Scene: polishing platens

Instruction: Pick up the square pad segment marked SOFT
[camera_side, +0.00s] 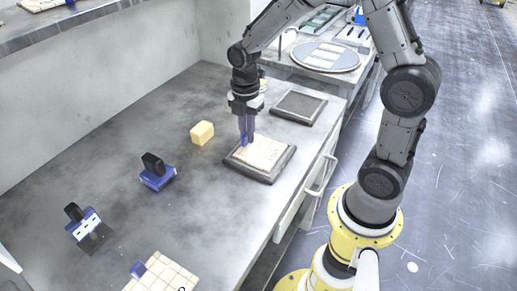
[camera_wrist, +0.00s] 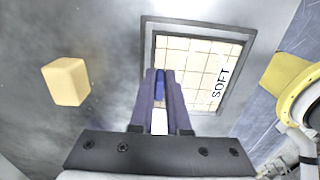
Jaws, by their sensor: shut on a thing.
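The cream square pad segment marked SOFT (camera_wrist: 200,65), with a grid of lines, lies within a dark-framed tray (camera_wrist: 148,40) in the wrist view. In the side view the pad (camera_side: 265,153) sits at the tray (camera_side: 283,166) on the bench. My gripper (camera_side: 246,141) points down over the pad's left part. In the wrist view my gripper (camera_wrist: 160,75) is shut on a narrow blue tab (camera_wrist: 160,88) at the pad's near edge. I cannot tell whether the pad is raised off the tray. The fingers hide part of the pad.
A yellow block (camera_side: 202,132) stands left of the tray. An empty dark tray (camera_side: 299,107) lies behind. Two blue tools with black handles (camera_side: 157,175) (camera_side: 84,227) and another gridded pad (camera_side: 162,273) are nearer the camera. The bench between them is clear.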

